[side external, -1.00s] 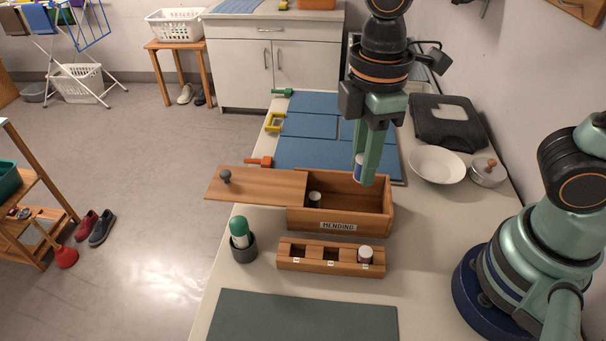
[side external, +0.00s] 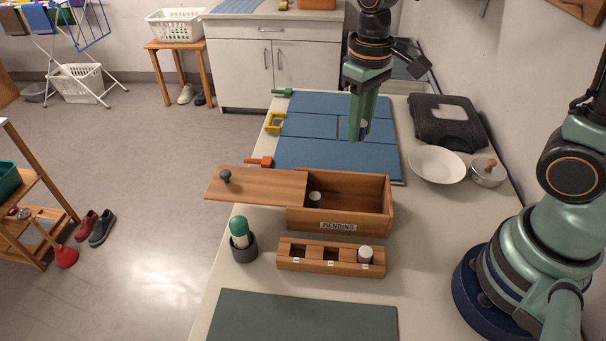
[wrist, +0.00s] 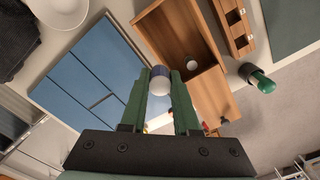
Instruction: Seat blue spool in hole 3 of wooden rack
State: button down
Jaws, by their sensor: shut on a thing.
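My gripper (side external: 360,136) is shut on the blue spool (side external: 364,128), above the blue mats behind the wooden box. In the wrist view the spool (wrist: 159,80) sits between the two green fingertips, with its white end and blue side showing. The wooden rack (side external: 310,265) stands in front of the box, well away from my gripper. Its left and middle holes look empty. A white-topped spool (side external: 365,254) sits in its right hole. The hole labels are too small to read. Part of the rack (wrist: 233,28) shows at the wrist view's upper right.
The MENDING box (side external: 375,220) is partly open, its lid (side external: 255,186) slid left, with a white-topped spool (side external: 314,198) inside. A green-topped item stands in a dark cup (side external: 244,251) left of the rack. A white bowl (side external: 437,163) and lidded pot (side external: 487,174) stand right.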

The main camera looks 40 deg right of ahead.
jog(key=s+a+f+n, duration=0.2)
jog(key=a+f, duration=0.1)
jog(key=a, duration=0.6)
jog(key=s+a+f+n, duration=0.2)
jog(key=a+f, duration=0.1)
jog(key=a, duration=0.6)
jog(key=shift+s+f, duration=0.2)
jog(key=shift+s, duration=0.2)
jog(key=shift+f, duration=2.9)
jog(key=shift+f, duration=0.8)
jog(key=c, duration=0.6)
grip_release()
